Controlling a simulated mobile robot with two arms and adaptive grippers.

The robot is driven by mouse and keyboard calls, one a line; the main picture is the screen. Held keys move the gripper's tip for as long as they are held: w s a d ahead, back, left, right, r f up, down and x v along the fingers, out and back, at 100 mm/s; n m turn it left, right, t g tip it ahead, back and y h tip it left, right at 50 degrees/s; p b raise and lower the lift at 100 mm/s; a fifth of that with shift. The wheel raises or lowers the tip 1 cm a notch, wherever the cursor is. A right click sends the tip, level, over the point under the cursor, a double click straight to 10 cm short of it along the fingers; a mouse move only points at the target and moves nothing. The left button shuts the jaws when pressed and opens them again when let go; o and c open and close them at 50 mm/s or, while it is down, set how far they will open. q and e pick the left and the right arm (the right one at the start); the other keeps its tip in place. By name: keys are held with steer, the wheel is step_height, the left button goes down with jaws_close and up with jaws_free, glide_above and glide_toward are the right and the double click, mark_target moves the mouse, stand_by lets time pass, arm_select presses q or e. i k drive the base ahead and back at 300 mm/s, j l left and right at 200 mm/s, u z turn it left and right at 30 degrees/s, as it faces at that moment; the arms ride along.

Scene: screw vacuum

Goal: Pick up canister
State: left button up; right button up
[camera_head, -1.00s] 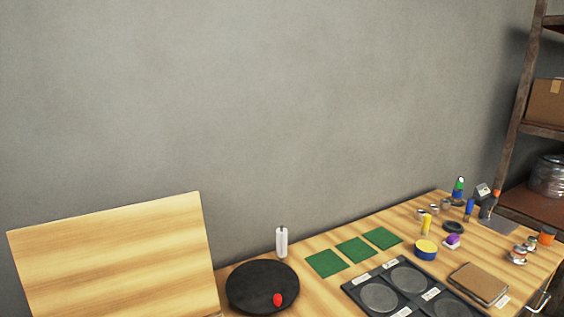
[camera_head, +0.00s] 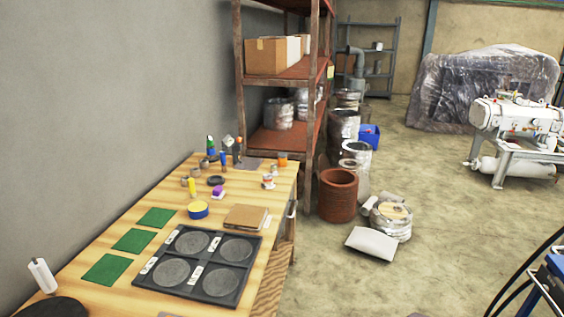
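I cannot tell for certain which thing is the canister. A white upright cylinder (camera_head: 42,275) stands at the near left of the wooden table (camera_head: 98,293), beside a black round plate (camera_head: 50,308) cut off by the frame edge. Small cans (camera_head: 268,181) stand near the table's right edge. Neither of my grippers shows in this view.
The table also holds green mats (camera_head: 134,240), a dark tray with round discs (camera_head: 198,262) and a brown notebook (camera_head: 246,217). A rusty shelf (camera_head: 283,143) stands behind. A brown barrel (camera_head: 338,195) and a pale sack (camera_head: 371,244) are on the floor.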

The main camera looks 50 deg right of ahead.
mark_target(282, 156)
steer(key=i+l, duration=0.1)
steer(key=l, duration=0.3)
steer(key=l+z, duration=0.1)
steer(key=l, duration=0.35)
steer(key=i+l+z, duration=0.1)
steer(key=l, duration=0.3)
steer(key=i+l, duration=0.15)
steer(key=l, duration=0.25)
steer(key=i+l+z, duration=0.1)
steer(key=l, duration=0.3)
steer(key=i+l, duration=0.15)
steer(key=l, duration=0.25)
steer(key=z, duration=0.05)
